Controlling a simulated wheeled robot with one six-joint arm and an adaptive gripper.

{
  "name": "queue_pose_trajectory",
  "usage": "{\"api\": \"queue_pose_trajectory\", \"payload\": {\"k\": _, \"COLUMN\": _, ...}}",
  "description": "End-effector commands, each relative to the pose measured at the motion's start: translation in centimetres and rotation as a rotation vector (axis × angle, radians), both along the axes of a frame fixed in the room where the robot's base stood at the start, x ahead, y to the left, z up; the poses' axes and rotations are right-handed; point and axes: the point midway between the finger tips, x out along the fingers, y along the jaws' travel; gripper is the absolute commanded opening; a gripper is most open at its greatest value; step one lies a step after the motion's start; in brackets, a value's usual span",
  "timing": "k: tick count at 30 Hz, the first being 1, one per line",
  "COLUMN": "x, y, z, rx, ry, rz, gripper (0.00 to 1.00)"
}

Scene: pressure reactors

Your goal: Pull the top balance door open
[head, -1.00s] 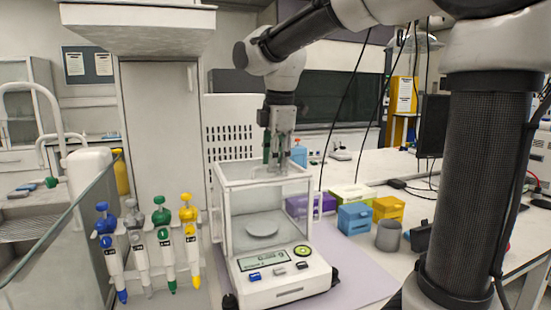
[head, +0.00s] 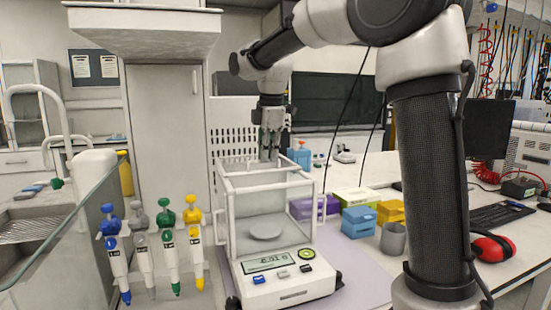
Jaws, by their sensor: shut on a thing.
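The balance (head: 288,288) stands on the bench, with a clear draft-shield box, a round weighing pan (head: 265,231) inside and a lit display (head: 267,262). My gripper (head: 268,158) points straight down at the rear of the box's top. It is shut on the top balance door's handle, which is mostly hidden between the fingers. The top of the box in front of my gripper looks open, framed by white rails (head: 270,187). The clear panels make the door's exact edge hard to see. The pan looks empty.
Several pipettes (head: 168,245) hang in a row left of the balance. Purple, blue (head: 358,221) and yellow boxes and a grey cup (head: 393,239) stand to its right. A perforated white panel (head: 233,128) rises behind. Red ear muffs (head: 492,249) lie at the far right.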

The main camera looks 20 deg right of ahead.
Motion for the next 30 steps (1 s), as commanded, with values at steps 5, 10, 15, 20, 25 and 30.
{"api": "queue_pose_trajectory", "payload": {"k": 5, "x": 3.8, "y": 0.0, "z": -0.1, "rx": 0.0, "ry": 0.001, "rz": -0.002, "gripper": 0.0}}
{"api": "queue_pose_trajectory", "payload": {"k": 10, "x": 6.0, "y": 0.0, "z": 0.0, "rx": 0.0, "ry": 0.0, "rz": 0.0, "gripper": 0.0}}
{"api": "queue_pose_trajectory", "payload": {"k": 15, "x": 6.8, "y": 0.0, "z": 0.0, "rx": 0.0, "ry": 0.0, "rz": 0.001, "gripper": 0.0}}
{"api": "queue_pose_trajectory", "payload": {"k": 20, "x": 6.8, "y": 0.0, "z": 0.0, "rx": 0.0, "ry": 0.0, "rz": 0.001, "gripper": 0.0}}
{"api": "queue_pose_trajectory", "payload": {"k": 25, "x": 6.8, "y": 0.0, "z": 0.0, "rx": 0.0, "ry": 0.0, "rz": 0.001, "gripper": 0.12}}
{"api": "queue_pose_trajectory", "payload": {"k": 30, "x": 6.8, "y": 0.0, "z": 0.0, "rx": 0.0, "ry": 0.0, "rz": 0.0, "gripper": 0.31}}
